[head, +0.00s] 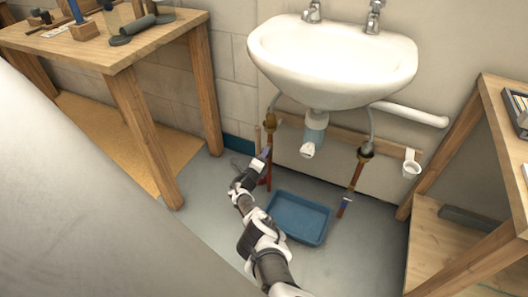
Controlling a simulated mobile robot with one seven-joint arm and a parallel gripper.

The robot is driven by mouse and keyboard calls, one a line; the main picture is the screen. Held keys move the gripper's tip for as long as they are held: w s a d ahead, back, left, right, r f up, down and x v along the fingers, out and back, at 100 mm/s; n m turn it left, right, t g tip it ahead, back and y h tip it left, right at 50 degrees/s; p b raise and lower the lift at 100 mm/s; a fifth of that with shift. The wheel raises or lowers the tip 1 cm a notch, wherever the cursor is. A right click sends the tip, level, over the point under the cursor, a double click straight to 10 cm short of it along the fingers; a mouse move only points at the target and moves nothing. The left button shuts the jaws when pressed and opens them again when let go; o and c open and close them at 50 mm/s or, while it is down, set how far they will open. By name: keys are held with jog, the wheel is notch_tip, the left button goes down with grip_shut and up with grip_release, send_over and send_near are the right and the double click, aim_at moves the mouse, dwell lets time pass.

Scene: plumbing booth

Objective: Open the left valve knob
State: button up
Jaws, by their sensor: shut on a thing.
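The left supply line under the sink has a brass fitting (269,121) with a copper pipe below it. My gripper (266,153) reaches up to this line, just below the fitting in the picture. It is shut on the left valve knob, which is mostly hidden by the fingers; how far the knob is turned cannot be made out.
The white sink (335,70) hangs above, with a drain trap (314,130) between the lines. A blue tray (300,217) lies on the floor beside my arm. Wooden workbenches stand left (110,58) and right (505,105). A white cup (411,168) hangs at right.

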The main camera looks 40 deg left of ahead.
jog(key=shift+w+r, duration=0.1)
jog(key=shift+r, duration=0.05)
jog(key=o, duration=1)
jog(key=p+v, duration=0.9)
jog(key=v, duration=0.5)
jog(key=shift+p, duration=0.3)
jog(key=shift+w, duration=0.1)
